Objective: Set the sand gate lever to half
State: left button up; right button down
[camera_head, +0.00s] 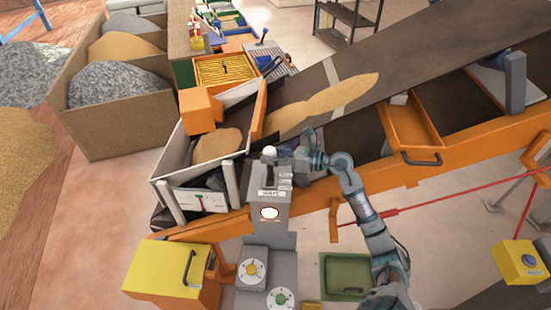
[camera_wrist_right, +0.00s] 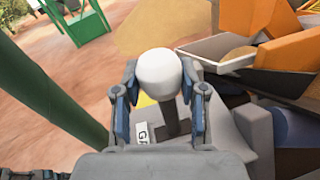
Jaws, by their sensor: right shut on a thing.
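The sand gate lever has a white round knob (camera_head: 269,151) on a dark stem. It stands on top of a grey pedestal (camera_head: 267,214) with a plate and a column of small labels (camera_head: 286,181) at its right. The label text is too small to read surely. My right gripper (camera_head: 281,156) reaches in from the right and is shut on the lever at its knob. In the right wrist view the knob (camera_wrist_right: 159,73) sits between the two blue-padded fingers, with the dark stem (camera_wrist_right: 171,121) below it. My left gripper is not in view.
An orange-framed conveyor (camera_head: 365,62) carrying sand runs behind the pedestal. A hopper (camera_head: 219,147) holding sand is at its left. Two dial knobs (camera_head: 253,269) (camera_head: 281,299) are at the pedestal's foot. A yellow box (camera_head: 160,267) stands at the lower left.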

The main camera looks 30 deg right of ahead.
jog(key=shift+a+r, duration=0.15)
jog(key=shift+r, duration=0.15)
jog(key=c, duration=0.7)
grip_release()
jog(key=shift+a, duration=0.15)
jog(key=shift+o, duration=0.3)
jog(key=shift+w+a, duration=0.2)
jog(key=shift+a, duration=0.25)
jog(key=shift+s, duration=0.1)
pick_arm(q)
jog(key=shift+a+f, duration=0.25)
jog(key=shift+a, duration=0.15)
pick_arm(e)
jog(key=v, duration=1.1)
jog(key=shift+s, duration=0.25)
jog(key=shift+a+r, duration=0.1)
